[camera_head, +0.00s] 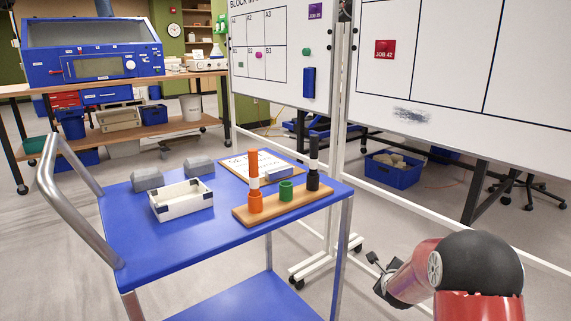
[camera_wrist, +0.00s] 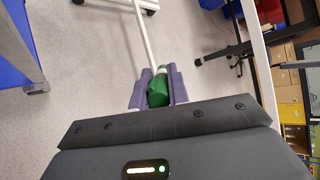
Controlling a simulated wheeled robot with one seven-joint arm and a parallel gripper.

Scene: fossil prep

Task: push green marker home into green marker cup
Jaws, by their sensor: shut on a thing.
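In the wrist view my gripper (camera_wrist: 156,92) is shut on the green marker (camera_wrist: 158,88), whose green body and a white band show between the purple finger pads. In the head view my arm is at the lower right, and I cannot make out the marker there. The green marker cup (camera_head: 286,190) stands empty in the middle of a wooden rack (camera_head: 270,206) on the blue cart. My arm is right of the cart, apart from the cup. The cup is not clearly seen in the wrist view.
An orange marker (camera_head: 254,170) and a black marker (camera_head: 313,155) stand upright in cups on either side of the green cup. A white tray (camera_head: 181,205), grey lumps (camera_head: 148,179) and a clipboard (camera_head: 238,163) share the cart (camera_head: 200,238). Whiteboards (camera_head: 430,75) stand behind it.

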